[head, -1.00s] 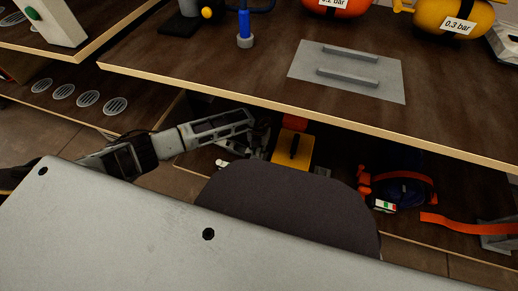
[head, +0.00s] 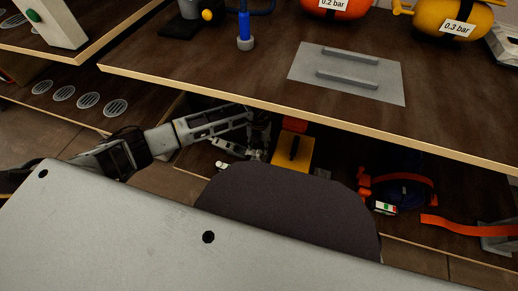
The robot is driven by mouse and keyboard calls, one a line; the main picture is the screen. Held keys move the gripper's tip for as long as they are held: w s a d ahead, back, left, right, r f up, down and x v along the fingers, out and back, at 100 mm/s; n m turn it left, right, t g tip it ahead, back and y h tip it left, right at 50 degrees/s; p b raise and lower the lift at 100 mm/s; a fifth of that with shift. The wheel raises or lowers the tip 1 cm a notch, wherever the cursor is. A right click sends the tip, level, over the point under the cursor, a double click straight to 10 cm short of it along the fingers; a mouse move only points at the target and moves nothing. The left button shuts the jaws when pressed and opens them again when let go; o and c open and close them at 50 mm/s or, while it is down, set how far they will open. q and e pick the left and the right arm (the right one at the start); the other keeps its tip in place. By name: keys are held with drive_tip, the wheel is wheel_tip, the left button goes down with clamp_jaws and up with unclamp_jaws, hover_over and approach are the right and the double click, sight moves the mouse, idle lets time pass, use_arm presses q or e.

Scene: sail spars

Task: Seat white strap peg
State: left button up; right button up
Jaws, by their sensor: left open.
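My left arm reaches under the upper shelf, and its gripper (head: 258,137) is in the shadow there, just left of a yellow block (head: 292,150) with a dark slot. The fingers are dark and hard to make out, but they look apart, with nothing seen between them. A small white piece (head: 222,166) shows on the lower shelf below the forearm; I cannot tell whether it is the white strap peg. My right gripper is out of view.
The upper shelf (head: 200,72) overhangs the arm. On it are a grey plate with two bars (head: 347,72) and orange and yellow tanks. Below right lie a blue coil with orange strap (head: 402,190) and a loose orange strap (head: 455,224). My grey body hides the foreground.

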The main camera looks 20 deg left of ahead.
sight(259, 152)
use_arm(q)
wheel_tip(259, 152, up, 8)
drive_tip(key=shift+f, duration=0.25)
idle(1.0)
